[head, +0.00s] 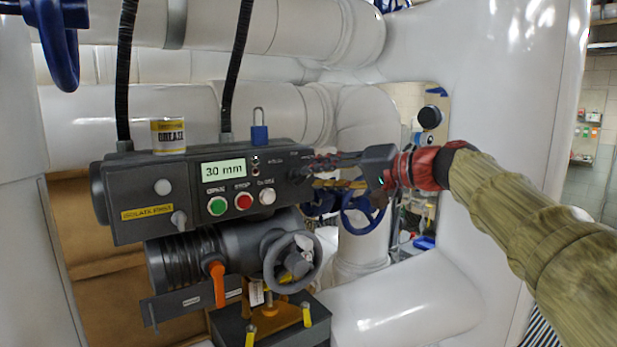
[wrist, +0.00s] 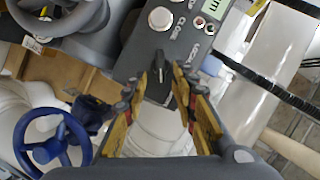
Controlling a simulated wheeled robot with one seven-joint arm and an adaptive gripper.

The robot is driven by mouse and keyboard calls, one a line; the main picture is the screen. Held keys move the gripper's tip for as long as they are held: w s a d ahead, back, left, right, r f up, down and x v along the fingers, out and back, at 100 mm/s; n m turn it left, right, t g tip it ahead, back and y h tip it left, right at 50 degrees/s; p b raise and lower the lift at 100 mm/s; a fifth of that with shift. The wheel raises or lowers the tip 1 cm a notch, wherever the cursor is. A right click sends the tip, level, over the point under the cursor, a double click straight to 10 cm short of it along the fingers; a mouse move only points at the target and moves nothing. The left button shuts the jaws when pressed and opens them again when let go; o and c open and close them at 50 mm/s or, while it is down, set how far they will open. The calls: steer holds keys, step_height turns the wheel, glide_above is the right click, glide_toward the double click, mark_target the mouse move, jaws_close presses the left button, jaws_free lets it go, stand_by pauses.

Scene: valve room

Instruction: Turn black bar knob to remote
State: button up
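The black bar knob (wrist: 160,65) sits near the end of the dark control panel (wrist: 138,47) in the wrist view. Its bar lies roughly along the picture's vertical. In the head view the knob (head: 297,175) is small and dark at the panel's right part, and the position labels around it are too small to read. My gripper (head: 316,171) reaches in from the right. In the wrist view its two fingers (wrist: 157,80) are apart, with the knob between or just beyond their tips. I cannot tell whether they touch it.
The panel (head: 130,167) carries a 30 mm display (head: 223,169), green (head: 217,206), red (head: 243,201) and white (head: 267,196) buttons, a grease tin (head: 168,136) and a blue padlock (head: 259,134). A grey handwheel (head: 292,262) is below; a blue handwheel (head: 362,215) is behind my gripper.

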steer(key=v, duration=0.8)
steer(key=s+d+f+m+g+h, duration=0.1)
steer(key=s+d+f+h, duration=0.15)
steer(key=f, duration=0.75)
steer(key=s+d+f+m+g+h, duration=0.1)
steer(key=d+f+m+h, duration=0.2)
steer(key=f, duration=0.7)
steer(key=s+d+f+n+h, duration=0.1)
steer(key=s+f+n+h, duration=0.1)
steer(key=s+f, duration=0.4)
steer(key=s+d+f+n+g+h, duration=0.1)
steer(key=s+f+h, duration=0.2)
steer(key=s, duration=1)
steer(key=s+d+f+n+h, duration=0.2)
steer(key=s+f, duration=0.7)
steer(key=f, duration=0.1)
steer(key=shift+s+n+g, duration=0.3)
steer(key=shift+s, duration=0.05)
steer(key=shift+f, duration=0.1)
